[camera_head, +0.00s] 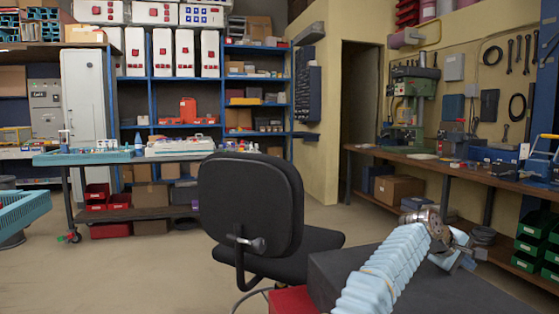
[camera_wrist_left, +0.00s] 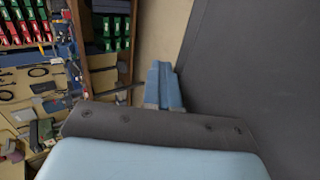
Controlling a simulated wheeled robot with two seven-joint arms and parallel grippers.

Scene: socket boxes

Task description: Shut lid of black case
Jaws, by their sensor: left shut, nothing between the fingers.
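A dark grey, flat-topped box (camera_head: 335,268) at the bottom right of the head view looks like the black case. Its near part is cut off by the frame, and I cannot make out a lid seam or hinge. A broad dark panel (camera_wrist_left: 250,60) fills the right of the left wrist view, probably the same case. My left gripper (camera_head: 462,255) is at the far right side of the box, beyond my pale blue ribbed arm, which crosses in front of it. In the wrist view its two blue fingers (camera_wrist_left: 164,85) are together, empty, beside the panel's edge. My right gripper is not in view.
A black office chair (camera_head: 250,205) stands just left of the box. Something red (camera_head: 290,302) shows below the box's left edge. A wooden workbench (camera_head: 440,172) with tools and green bins (camera_head: 530,245) runs along the right wall. Open floor (camera_head: 130,270) lies to the left.

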